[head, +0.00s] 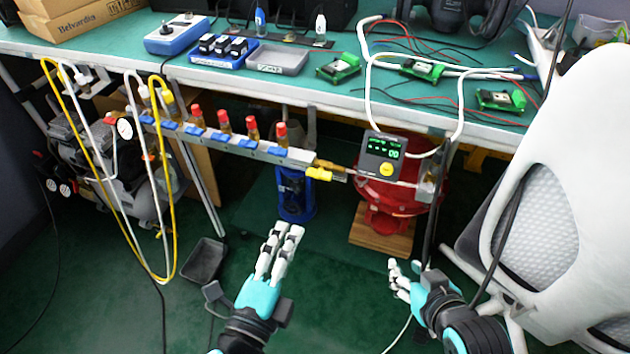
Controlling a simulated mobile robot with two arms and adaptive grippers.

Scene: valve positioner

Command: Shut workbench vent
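A valve with a yellow handle (319,174) sits at the right end of the manifold rail (232,142) under the bench's front edge. No label shows which valve is the workbench vent. The yellow handle lies roughly along the rail. Several blue valve handles (220,137) and red-capped fittings (224,122) line the rail to its left. My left gripper (279,245), a white-fingered hand, is open and empty, below and apart from the yellow handle. My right gripper (402,277) is open with fingers slightly bent, empty, below the red vessel.
A digital gauge (382,157) with a green display hangs right of the valve. A red vessel (422,190) stands on a wooden board, with a blue canister (294,196) to its left. A white chair (560,190) blocks the right. Hoses (174,200) hang at left.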

